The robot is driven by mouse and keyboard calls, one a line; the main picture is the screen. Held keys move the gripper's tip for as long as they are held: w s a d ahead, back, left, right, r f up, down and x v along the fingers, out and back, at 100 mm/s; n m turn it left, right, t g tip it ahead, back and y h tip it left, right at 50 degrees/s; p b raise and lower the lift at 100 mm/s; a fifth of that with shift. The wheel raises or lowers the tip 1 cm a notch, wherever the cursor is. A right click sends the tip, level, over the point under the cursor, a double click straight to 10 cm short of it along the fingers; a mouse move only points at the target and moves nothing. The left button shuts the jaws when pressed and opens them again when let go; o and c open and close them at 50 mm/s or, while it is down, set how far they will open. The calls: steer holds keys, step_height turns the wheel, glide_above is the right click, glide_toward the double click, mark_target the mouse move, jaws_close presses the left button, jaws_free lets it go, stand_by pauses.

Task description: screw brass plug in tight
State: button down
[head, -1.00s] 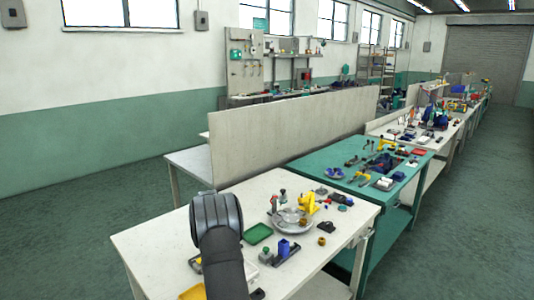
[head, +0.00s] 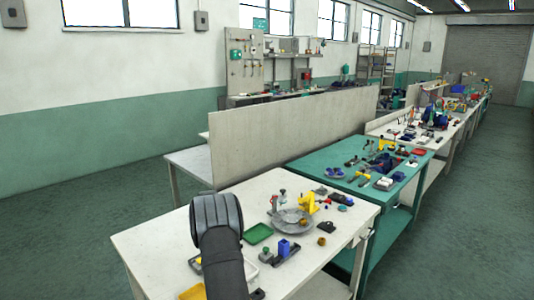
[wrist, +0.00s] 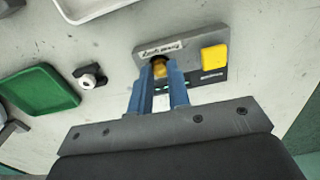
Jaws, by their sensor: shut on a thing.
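In the wrist view, my gripper (wrist: 160,92) points down with its two blue fingers close together. They are shut on the brass plug (wrist: 159,68), and only a small golden part of it shows between the fingertips. The plug is at a grey block (wrist: 184,42) with a white label and a yellow square piece (wrist: 215,58) on it. How deep the plug sits in the block is hidden by the fingers. In the head view, my own dark arm hides the gripper and the plug.
A green tray (wrist: 40,104) and a small white-and-black knob (wrist: 90,80) lie left of the block. A pale tray (wrist: 92,8) is at the top. In the head view, a blue block (head: 284,247) and a round grey plate (head: 291,222) stand on the white table (head: 150,243).

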steer(key=m, duration=0.5)
steer(key=shift+m, duration=0.8)
steer(key=m, duration=0.7)
steer(key=shift+m, duration=1.2)
steer(key=m, duration=0.4)
steer(key=shift+m, duration=0.3)
